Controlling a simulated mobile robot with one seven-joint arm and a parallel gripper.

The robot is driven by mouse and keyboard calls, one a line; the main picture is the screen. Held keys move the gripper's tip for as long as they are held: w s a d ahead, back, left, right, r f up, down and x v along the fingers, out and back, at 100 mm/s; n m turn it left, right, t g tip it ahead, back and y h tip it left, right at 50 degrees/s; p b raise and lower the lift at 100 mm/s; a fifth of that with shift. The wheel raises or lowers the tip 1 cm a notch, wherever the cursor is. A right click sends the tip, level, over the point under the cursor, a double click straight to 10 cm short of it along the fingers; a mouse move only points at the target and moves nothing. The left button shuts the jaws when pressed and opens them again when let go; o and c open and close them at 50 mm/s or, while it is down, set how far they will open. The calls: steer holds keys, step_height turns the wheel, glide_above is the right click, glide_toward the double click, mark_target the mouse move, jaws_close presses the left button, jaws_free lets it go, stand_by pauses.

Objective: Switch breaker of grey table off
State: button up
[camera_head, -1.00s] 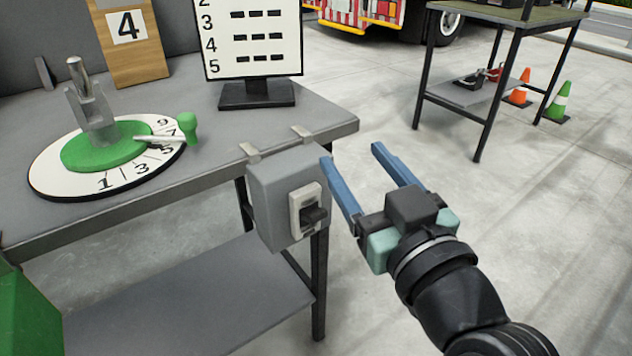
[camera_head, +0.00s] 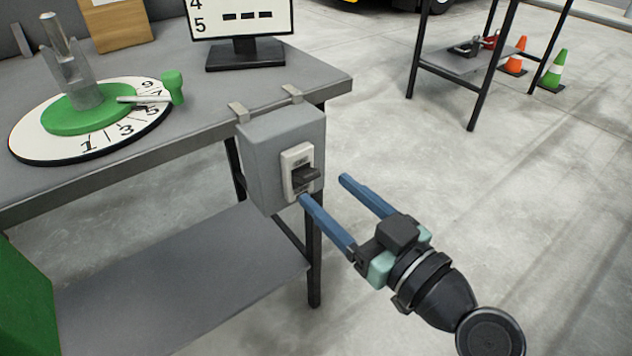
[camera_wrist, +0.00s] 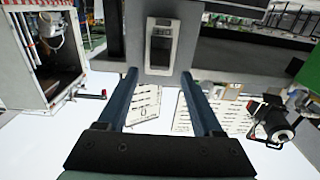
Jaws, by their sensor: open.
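The breaker (camera_head: 298,172) is a white plate with a black switch on a grey box (camera_head: 262,165) clamped to the front corner of the grey table (camera_head: 215,125). Its black lever (camera_head: 306,177) sticks out towards my gripper in the head view. My gripper (camera_head: 323,189) is open and empty, with two blue fingers just below and right of the switch, pointing at the box. In the wrist view the breaker (camera_wrist: 161,46) is ahead, between and beyond the fingertips (camera_wrist: 161,72). I cannot tell whether a finger touches the box.
A dial with a green hub and handle (camera_head: 90,122) and a screen on a stand (camera_head: 243,50) are on the table. A lower shelf (camera_head: 180,285) lies beneath it. A second table (camera_head: 455,66) and cones (camera_head: 553,70) stand at the back right. The floor on the right is clear.

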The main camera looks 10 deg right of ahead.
mark_target(313, 178)
steer(key=shift+x, duration=2.2)
steer(key=shift+c, duration=0.3)
jaws_close()
